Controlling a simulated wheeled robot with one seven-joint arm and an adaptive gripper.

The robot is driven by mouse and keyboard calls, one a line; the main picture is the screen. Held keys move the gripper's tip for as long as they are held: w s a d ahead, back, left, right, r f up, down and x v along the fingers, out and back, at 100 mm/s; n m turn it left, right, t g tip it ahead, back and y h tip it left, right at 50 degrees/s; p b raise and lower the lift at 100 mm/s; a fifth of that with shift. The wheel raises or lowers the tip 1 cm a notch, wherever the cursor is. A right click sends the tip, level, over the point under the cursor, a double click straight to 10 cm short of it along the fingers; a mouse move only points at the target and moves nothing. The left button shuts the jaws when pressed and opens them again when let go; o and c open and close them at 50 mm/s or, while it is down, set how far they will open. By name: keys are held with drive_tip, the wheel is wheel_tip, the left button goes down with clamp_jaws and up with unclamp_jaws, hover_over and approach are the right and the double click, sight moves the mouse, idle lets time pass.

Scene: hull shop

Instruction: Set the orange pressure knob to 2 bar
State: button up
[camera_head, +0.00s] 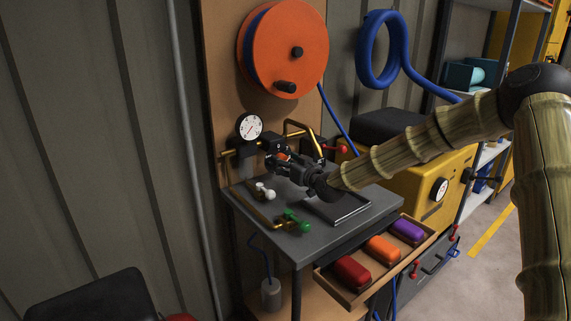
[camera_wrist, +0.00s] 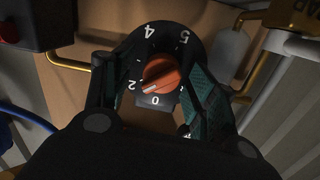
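The orange pressure knob (camera_wrist: 161,73) sits on a dark round dial plate (camera_wrist: 150,42) with white numbers. In the wrist view its white mark points to the lower left, between the 0 and the 2. My gripper (camera_wrist: 163,82) is around the knob, one green-padded finger on each side. A gap shows on the left; the right finger is close to the knob, and I cannot tell whether it touches. In the head view my gripper (camera_head: 290,161) is at the regulator, and only a bit of orange shows there. A white pressure gauge (camera_head: 250,127) is just above left; its reading is too small to tell.
Brass pipes (camera_head: 228,168) flank the regulator. A white-handled valve (camera_head: 265,190), a green-handled valve (camera_head: 294,221) and a dark flat tablet-like object (camera_head: 338,205) are on the grey bench (camera_head: 330,239). An open drawer (camera_head: 351,298) holds red, orange and purple items. An orange hose reel (camera_head: 270,58) hangs above.

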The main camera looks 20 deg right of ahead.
drive_tip(key=shift+a, duration=0.1)
drive_tip(key=v, duration=1.2)
idle(0.4)
